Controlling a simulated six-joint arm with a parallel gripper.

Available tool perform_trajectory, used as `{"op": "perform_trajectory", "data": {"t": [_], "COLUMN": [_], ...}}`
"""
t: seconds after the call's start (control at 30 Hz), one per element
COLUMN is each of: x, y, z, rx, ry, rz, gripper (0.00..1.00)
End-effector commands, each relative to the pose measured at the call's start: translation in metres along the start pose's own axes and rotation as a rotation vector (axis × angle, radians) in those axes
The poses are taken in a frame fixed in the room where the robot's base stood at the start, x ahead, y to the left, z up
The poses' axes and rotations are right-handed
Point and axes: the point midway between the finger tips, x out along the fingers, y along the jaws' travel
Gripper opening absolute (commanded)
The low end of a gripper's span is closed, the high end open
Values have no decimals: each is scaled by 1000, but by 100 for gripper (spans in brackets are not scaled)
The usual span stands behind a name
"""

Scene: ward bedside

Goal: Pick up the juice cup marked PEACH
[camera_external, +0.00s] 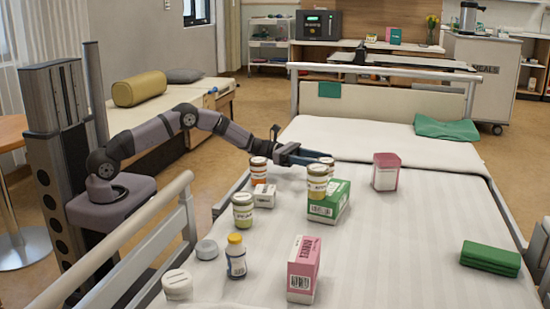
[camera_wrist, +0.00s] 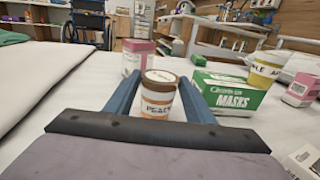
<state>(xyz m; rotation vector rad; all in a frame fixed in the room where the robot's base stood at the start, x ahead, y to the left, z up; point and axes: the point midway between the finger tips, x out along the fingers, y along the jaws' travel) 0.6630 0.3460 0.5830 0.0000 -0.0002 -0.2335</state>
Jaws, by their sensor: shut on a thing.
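The juice cup marked PEACH (camera_wrist: 157,98) has a brown-rimmed lid, a white label and an orange band. In the wrist view it stands upright between the two blue fingers of my gripper (camera_wrist: 160,100), which is shut on it. In the outside view my gripper (camera_external: 308,157) reaches over the bed behind a yellow juice cup (camera_external: 318,183), and the held cup is hidden there. The yellow cup, its label partly read as APPLE, also shows at the right in the wrist view (camera_wrist: 265,68). Whether the held cup touches the bed cannot be told.
A green MASKS box (camera_external: 328,208) lies close by, right of my fingers in the wrist view (camera_wrist: 235,97). A pink-topped container (camera_external: 386,177) stands beyond. An orange cup (camera_external: 258,178), a green-labelled cup (camera_external: 243,212) and a pink box (camera_external: 303,270) stand nearer. The bed's right side is mostly clear.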

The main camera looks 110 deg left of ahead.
Motion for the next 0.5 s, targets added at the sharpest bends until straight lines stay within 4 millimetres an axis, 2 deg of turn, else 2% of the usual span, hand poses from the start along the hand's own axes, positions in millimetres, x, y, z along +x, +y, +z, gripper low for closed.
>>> {"op": "perform_trajectory", "data": {"t": [0.27,0.5], "x": [0,0], "y": [0,0], "z": [23,64], "rx": [2,4], "ry": [-2,-3], "rz": [0,-1], "gripper": [22,22]}}
